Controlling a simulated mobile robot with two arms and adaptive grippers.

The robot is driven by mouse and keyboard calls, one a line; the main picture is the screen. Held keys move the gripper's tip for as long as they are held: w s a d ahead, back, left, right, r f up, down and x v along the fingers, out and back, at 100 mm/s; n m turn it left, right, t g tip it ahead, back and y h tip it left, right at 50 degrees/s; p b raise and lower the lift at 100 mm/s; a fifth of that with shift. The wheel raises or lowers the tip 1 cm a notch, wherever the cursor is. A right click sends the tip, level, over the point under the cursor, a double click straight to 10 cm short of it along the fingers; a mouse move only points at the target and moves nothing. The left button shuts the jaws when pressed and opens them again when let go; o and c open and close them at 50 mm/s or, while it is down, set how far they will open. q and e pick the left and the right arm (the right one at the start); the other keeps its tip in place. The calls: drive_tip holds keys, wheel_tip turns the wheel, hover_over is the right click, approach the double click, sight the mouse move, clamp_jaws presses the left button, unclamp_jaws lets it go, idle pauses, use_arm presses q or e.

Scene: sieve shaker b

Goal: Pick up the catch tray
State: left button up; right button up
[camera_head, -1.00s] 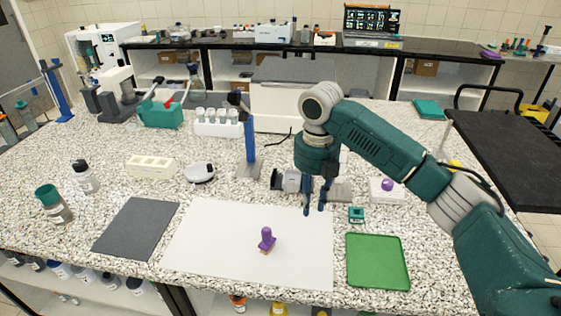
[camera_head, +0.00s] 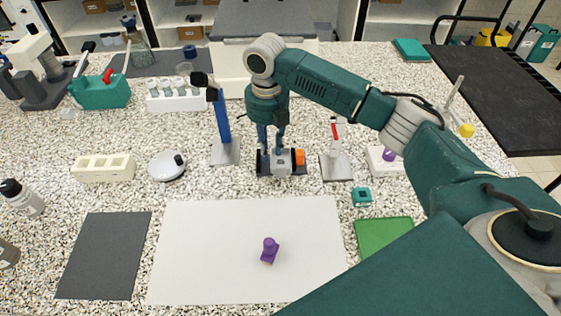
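A green tray-like piece (camera_head: 383,234) lies flat at the front right of the bench, partly hidden by my own arm. I cannot tell for certain that it is the catch tray. My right gripper (camera_head: 271,146) points down at a small grey device with an orange end (camera_head: 284,164) behind the white sheet. Its two fingers are apart, with their tips at the device's upper rear side. I cannot tell whether they touch it, and nothing is seen held. My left gripper is not in view.
A purple-handled stamp-like piece (camera_head: 269,251) stands on the white sheet (camera_head: 205,250). A blue post stand (camera_head: 222,130) is left of the gripper, a stand with a red part (camera_head: 336,160) right. A small teal block (camera_head: 361,197) is near the green piece. A dark mat (camera_head: 103,255) lies at left.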

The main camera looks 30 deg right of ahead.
sight(281, 160)
wheel_tip(281, 160, down, 5)
drive_tip(key=shift+w+d+p, duration=0.1)
drive_tip(key=shift+d+p, duration=0.05)
drive_tip(key=shift+p, duration=1.05)
drive_tip(key=shift+f, duration=0.3)
drive_tip(key=shift+c, duration=0.8)
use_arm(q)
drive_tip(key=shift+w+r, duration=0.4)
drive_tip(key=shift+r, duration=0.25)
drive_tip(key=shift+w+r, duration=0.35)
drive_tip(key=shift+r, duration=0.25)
use_arm(e)
clamp_jaws()
